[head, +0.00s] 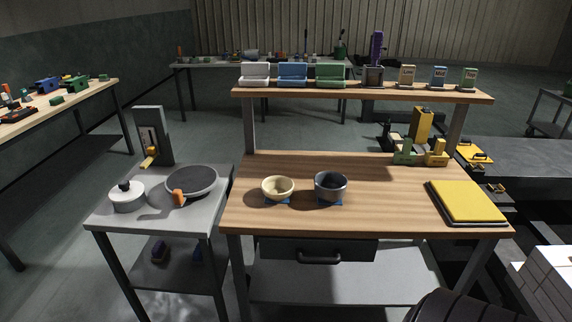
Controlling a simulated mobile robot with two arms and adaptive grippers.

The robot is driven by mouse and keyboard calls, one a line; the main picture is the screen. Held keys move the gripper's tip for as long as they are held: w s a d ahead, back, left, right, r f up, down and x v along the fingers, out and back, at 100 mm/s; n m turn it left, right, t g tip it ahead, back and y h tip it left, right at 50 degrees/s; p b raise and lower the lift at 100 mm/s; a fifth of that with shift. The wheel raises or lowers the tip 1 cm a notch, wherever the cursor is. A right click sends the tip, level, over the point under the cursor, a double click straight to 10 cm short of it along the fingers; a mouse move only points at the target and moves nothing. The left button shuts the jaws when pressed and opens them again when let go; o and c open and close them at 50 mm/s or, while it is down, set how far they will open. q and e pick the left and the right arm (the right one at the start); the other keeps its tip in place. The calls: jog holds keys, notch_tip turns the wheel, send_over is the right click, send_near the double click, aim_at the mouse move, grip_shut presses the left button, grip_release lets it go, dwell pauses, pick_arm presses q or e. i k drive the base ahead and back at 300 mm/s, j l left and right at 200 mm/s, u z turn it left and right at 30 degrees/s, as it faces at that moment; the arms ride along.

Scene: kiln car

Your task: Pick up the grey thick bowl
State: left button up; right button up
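The grey thick bowl (331,187) stands upright on the wooden workbench (380,215), left of its middle. A small blue piece (330,203) shows under its base. A cream bowl (278,188) stands just left of it, with a narrow gap between them, also over a blue piece. The inside of the grey bowl is dark and I see nothing in it. Neither of my grippers shows in the head view.
A yellow pad (468,201) lies at the bench's right edge, with green and yellow devices (420,142) behind it. A shelf (380,92) carries bins and packets. A grey side table (150,215) at left holds a dark round plate (192,181). The bench right of the bowl is clear.

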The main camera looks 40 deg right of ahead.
aim_at(330, 187)
jog(key=i+j+z, duration=0.1)
jog(key=i+z, duration=0.15)
jog(key=i, duration=0.25)
jog(key=i+j+z, duration=0.25)
jog(key=i, duration=0.3)
